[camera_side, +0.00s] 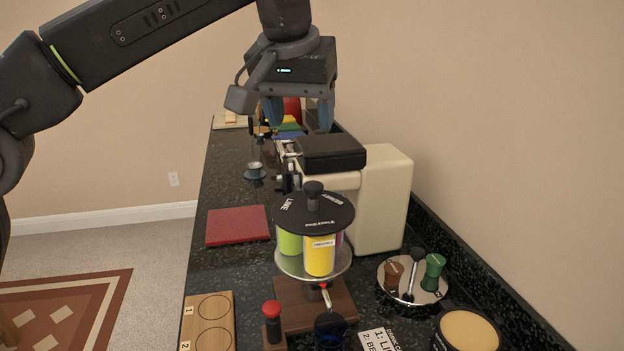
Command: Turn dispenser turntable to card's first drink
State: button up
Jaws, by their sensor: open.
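The dispenser turntable (314,262) stands on a wooden base (290,307) on the dark counter. Its black lid (335,213) carries a knob (314,190) and white labels; one at the left reads LIME. A yellow canister (320,256) faces front above the small red-tipped tap (326,296), with a green canister (289,243) to its left. A sliver of purple shows at the right; the rear is hidden. The order card (379,340) is cut off below; its first line begins "1: LI". My gripper (300,117) is open and empty, above and behind the turntable, fingers pointing down.
A cream and black machine (384,196) stands close behind the turntable. A round tray (415,284) with brown and green pieces is at right. A red mat (238,225), a numbered wooden board (213,328) and a red-capped bottle (272,322) are at left and front.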

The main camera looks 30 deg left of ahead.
aim_at(313, 184)
jog(key=x, duration=1.3)
jog(key=shift+w+f, duration=0.2)
jog(key=shift+f, duration=0.1)
grip_shut()
